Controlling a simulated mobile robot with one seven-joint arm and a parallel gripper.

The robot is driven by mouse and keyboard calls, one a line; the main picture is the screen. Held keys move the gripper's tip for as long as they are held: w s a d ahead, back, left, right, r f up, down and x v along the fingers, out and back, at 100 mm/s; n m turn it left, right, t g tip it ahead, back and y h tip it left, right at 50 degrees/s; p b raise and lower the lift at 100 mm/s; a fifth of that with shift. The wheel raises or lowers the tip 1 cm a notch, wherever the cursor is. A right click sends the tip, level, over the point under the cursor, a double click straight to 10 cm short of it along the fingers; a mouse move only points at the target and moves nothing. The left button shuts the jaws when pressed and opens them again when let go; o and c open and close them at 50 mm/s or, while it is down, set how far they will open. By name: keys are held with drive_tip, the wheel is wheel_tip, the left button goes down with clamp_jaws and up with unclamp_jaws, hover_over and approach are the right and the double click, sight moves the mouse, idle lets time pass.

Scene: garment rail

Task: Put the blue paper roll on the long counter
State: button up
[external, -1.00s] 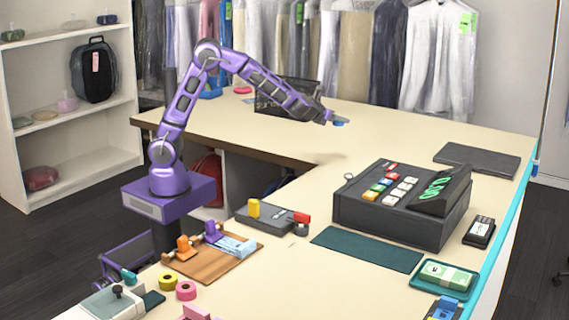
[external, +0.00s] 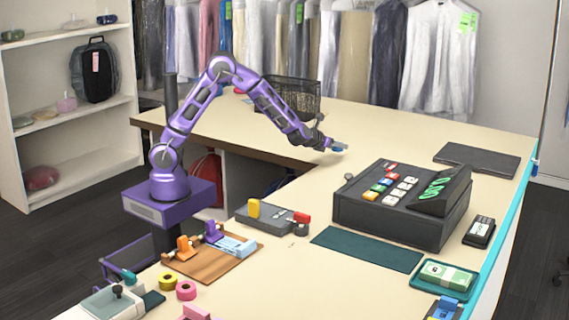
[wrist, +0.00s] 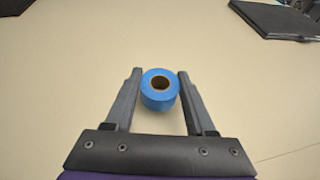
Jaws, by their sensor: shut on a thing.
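The blue paper roll (wrist: 159,100) is between the two fingers of my gripper (wrist: 158,76) in the wrist view, with its brown core hole facing the camera. The long counter (external: 410,145) is the pale top that spreads below and around the roll. The roll looks low over the counter, left of the cash register; I cannot tell whether it touches the surface.
The dark cash register (external: 395,215) stands to the right of my gripper. A flat dark case (external: 477,159) lies at the back right. A black wire basket (external: 290,97) stands behind my arm. The counter around the roll is clear.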

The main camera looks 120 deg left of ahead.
drive_tip(key=shift+f, duration=1.35)
drive_tip(key=shift+f+b, duration=0.2)
drive_tip(key=shift+b, duration=0.2)
drive_tip(key=o, duration=1.3)
drive_tip(key=shift+r, duration=0.15)
drive_tip(key=shift+r+p, duration=0.2)
drive_tip(key=shift+p, duration=0.15)
drive_tip(key=v, duration=1.2)
drive_tip(key=shift+f+p, duration=0.1)
drive_tip(key=shift+p, duration=0.3)
